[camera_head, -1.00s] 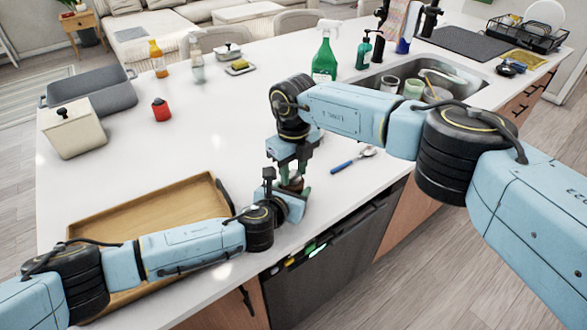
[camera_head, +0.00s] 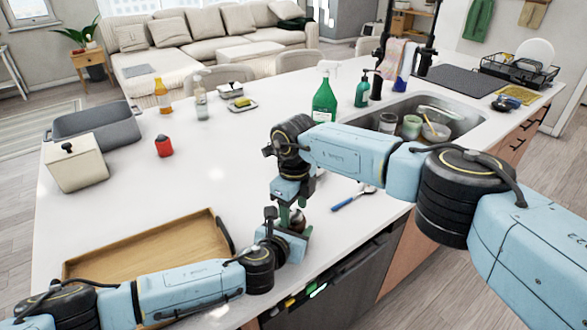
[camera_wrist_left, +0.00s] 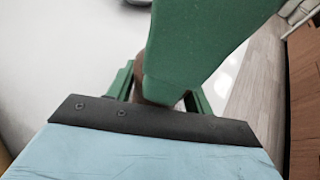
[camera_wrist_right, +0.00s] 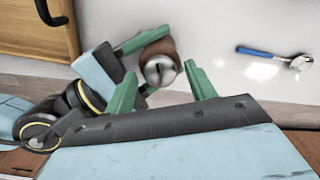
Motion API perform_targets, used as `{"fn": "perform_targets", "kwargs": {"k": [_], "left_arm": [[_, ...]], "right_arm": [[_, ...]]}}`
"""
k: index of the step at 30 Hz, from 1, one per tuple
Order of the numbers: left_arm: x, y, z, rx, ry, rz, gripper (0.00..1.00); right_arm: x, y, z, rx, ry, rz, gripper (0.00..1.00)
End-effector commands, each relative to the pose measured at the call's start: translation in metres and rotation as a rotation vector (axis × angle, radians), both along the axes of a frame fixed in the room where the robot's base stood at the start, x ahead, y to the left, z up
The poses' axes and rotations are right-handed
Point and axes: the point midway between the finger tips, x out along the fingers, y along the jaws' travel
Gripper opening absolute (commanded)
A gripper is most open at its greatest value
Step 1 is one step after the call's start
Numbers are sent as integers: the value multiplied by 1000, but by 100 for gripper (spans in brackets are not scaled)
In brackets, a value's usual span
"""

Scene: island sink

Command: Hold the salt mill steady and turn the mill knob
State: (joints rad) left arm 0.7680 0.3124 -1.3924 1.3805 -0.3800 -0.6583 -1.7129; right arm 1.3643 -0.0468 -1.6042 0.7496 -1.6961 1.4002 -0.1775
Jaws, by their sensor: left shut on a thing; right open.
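The salt mill (camera_head: 298,222) is a brown body with a round metal knob (camera_wrist_right: 160,69), standing near the counter's front edge. My left gripper (camera_head: 290,238) is shut on its body from the left; in the left wrist view the mill (camera_wrist_left: 139,88) is mostly hidden behind a large green finger of my right gripper. My right gripper (camera_wrist_right: 162,88) is above the mill, pointing down. Its green fingers are open, one to each side of the knob, with gaps between. Whether the fingertips are level with the knob cannot be told.
A wooden tray (camera_head: 150,250) lies under and behind my left arm. A blue-handled spoon (camera_head: 352,199) lies right of the mill. A green spray bottle (camera_head: 324,100) and the sink (camera_head: 455,112) are farther back. The middle of the counter is clear.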

Motion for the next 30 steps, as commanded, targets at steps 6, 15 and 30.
{"fn": "perform_targets", "kwargs": {"k": [6,15,30], "left_arm": [[3,6,-1,5,0,13,24],[4,6,-1,6,-1,14,24],[2,3,-1,3,0,7,24]], "right_arm": [[-2,-1,-2,-3,8,251,59],[0,-1,-2,-3,8,592,59],[2,-1,-2,-4,3,1159,59]]}}
